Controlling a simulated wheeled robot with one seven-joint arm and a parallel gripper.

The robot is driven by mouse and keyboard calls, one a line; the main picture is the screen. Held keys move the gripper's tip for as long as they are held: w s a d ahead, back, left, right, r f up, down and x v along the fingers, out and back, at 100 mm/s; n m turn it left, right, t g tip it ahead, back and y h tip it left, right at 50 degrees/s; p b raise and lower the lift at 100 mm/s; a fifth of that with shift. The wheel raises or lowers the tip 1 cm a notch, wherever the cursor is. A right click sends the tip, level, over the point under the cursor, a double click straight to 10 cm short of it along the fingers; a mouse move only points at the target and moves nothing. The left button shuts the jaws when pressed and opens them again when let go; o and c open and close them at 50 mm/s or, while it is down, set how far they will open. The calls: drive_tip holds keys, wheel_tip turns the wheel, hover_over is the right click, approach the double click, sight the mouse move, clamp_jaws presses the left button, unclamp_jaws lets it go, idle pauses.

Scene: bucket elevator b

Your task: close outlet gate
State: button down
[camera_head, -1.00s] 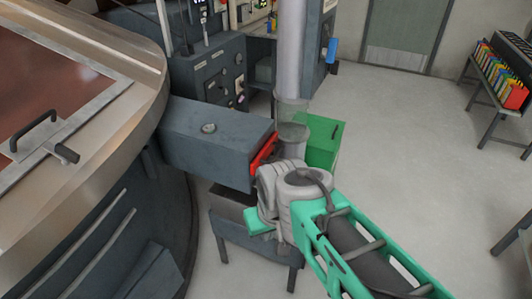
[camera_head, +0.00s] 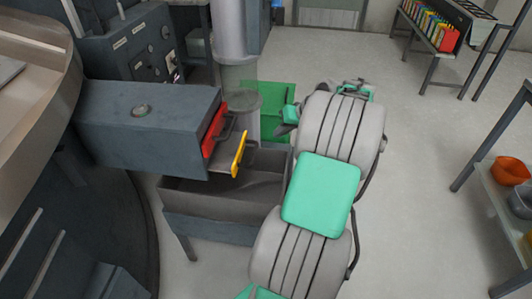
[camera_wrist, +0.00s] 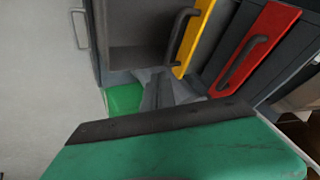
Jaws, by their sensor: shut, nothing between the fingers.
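A grey box-shaped chute (camera_head: 145,118) ends in a red panel with a dark handle (camera_head: 214,131). A plate with a yellow front edge (camera_head: 240,153) and a dark handle juts out below the red panel. No label shows which one is the outlet gate. In the wrist view the yellow edge (camera_wrist: 196,35) and the red panel (camera_wrist: 255,45) each carry a dark bar handle. My gripper (camera_wrist: 163,78) is shut and empty, with its fingertips below the yellow edge in that view. In the head view my arm partly hides it, to the right of the plate.
An open grey trough (camera_head: 190,198) on legs stands under the chute. A vertical pipe (camera_head: 233,32) and a green box (camera_head: 277,100) are behind it. A shelf with an orange bowl (camera_head: 511,170) is at right. The floor between is clear.

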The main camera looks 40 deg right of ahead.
drive_tip(key=s+d+f, duration=0.2)
drive_tip(key=d, duration=0.2)
drive_tip(key=w+a+f+b, duration=0.1)
drive_tip(key=w+a+f, duration=0.3)
drive_tip(key=w+f, duration=0.2)
drive_tip(key=shift+w+a+f+m+t, duration=0.2)
drive_tip(key=shift+w+m+t, duration=0.1)
drive_tip(key=shift+w, duration=0.9)
